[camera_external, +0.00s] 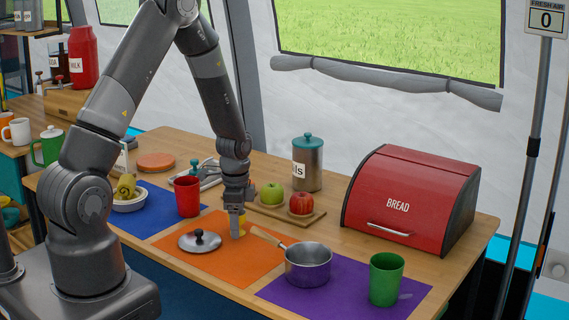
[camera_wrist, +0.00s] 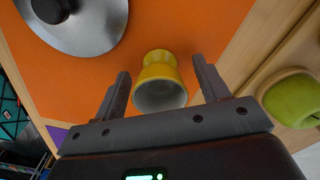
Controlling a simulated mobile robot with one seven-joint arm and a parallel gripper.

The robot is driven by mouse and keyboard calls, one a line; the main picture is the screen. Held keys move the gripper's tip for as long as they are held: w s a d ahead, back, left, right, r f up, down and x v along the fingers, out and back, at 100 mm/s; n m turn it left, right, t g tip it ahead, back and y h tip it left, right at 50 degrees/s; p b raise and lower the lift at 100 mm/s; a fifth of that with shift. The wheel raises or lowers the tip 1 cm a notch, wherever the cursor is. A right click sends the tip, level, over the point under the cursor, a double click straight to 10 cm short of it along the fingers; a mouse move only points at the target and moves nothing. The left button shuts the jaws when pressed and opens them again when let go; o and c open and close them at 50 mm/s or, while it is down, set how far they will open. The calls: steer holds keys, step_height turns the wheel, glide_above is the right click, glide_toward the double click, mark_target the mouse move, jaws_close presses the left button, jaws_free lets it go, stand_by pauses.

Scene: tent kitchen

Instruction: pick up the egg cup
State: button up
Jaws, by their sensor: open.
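The yellow egg cup (camera_wrist: 160,72) stands on the orange mat in the wrist view, with its pale hollow facing the camera. In the external view only a small yellow part of the egg cup (camera_external: 242,225) shows beside my finger. My gripper (camera_wrist: 162,90) is open, with one finger on each side of the egg cup. A gap shows between the cup and each finger in the wrist view. In the external view my gripper (camera_external: 236,224) points down at the orange mat, and its fingers hide most of the cup.
A pot lid (camera_external: 200,240) lies left of the egg cup on the orange mat (camera_external: 255,271). A saucepan (camera_external: 308,265) stands to the right, its handle reaching towards the cup. A board with a green apple (camera_external: 272,193) and a red apple (camera_external: 302,202) is behind. A red cup (camera_external: 187,196) stands left.

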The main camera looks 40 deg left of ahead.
steer(key=shift+f, duration=0.15)
steer(key=c, duration=1.1)
steer(key=shift+o, duration=0.2)
